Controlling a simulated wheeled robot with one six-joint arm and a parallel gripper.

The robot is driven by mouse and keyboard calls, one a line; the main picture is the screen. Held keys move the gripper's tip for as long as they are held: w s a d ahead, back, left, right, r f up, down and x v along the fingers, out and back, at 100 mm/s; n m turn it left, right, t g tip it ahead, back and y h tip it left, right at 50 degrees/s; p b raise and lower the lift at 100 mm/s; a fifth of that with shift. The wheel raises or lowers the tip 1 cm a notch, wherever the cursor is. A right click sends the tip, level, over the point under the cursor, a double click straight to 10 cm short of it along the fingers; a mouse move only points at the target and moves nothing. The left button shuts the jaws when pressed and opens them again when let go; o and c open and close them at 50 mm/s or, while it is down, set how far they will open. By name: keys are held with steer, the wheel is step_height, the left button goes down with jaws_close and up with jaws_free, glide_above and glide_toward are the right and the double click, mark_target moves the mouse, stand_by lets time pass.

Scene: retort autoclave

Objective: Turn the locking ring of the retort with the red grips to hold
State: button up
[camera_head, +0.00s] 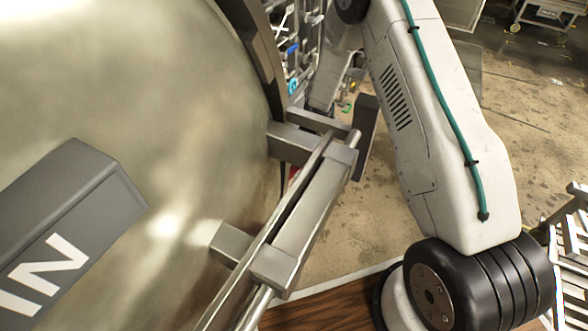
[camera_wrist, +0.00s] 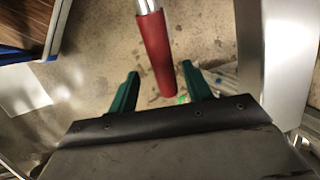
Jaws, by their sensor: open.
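A red grip (camera_wrist: 158,48) on a pale metal bar shows at the top middle of the wrist view, its free end pointing down toward my gripper. My gripper (camera_wrist: 160,70) is open, with one green finger on each side of the grip's lower end. I cannot tell whether the grip lies fully between the fingers in depth, and no finger visibly touches it. In the head view the retort's rounded metal face (camera_head: 150,90) fills the left, with a dark curved rim (camera_head: 262,55) that may be the locking ring. My gripper is hidden there.
A metal bracket with long rods (camera_head: 310,205) juts from the retort beside my arm. A dark grey block marked "IN" (camera_head: 75,215) is at lower left. A metal rack (camera_head: 570,235) stands at far right. Stained concrete floor (camera_head: 345,235) shows between.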

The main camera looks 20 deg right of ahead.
steer(key=shift+v, duration=1.65)
